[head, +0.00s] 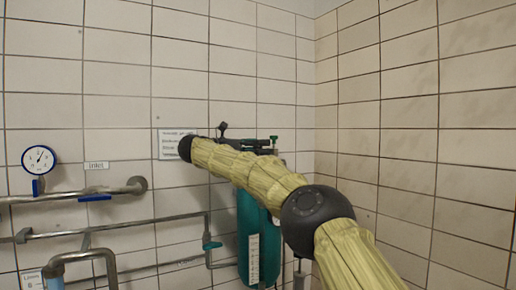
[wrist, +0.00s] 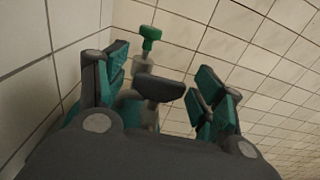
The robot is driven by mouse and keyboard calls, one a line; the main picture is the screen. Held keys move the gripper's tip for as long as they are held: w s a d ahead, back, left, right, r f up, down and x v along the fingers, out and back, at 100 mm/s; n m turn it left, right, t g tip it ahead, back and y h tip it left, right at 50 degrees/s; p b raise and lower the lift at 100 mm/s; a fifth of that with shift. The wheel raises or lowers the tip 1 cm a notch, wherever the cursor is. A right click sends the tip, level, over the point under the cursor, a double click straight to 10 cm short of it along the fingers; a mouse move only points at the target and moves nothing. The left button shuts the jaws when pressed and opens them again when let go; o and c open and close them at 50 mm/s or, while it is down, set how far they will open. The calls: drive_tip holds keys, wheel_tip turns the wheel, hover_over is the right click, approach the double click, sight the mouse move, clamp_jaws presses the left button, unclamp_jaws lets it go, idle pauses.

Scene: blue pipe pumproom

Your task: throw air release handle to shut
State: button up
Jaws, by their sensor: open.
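My gripper (wrist: 163,70) is open in the wrist view, with dark and teal fingers to the left and right. A dark grey lever-like piece (wrist: 158,87) shows between the fingers, with visible space on both sides of it. A small green-topped handle (wrist: 151,36) stands on a grey stem just beyond it. In the head view a green-topped fitting (head: 273,140) shows above the teal tank (head: 245,225). I cannot tell which piece is the air release handle. My arm hides much of this area in the head view, and my gripper is not clear there.
Grey pipes (head: 105,232) run along the tiled wall at left, with a round gauge (head: 38,159) above them. A printed sign (head: 169,145) is on the wall behind my arm's dark joint. A tiled side wall (head: 410,130) stands bare at right.

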drive_tip(key=v, duration=1.2)
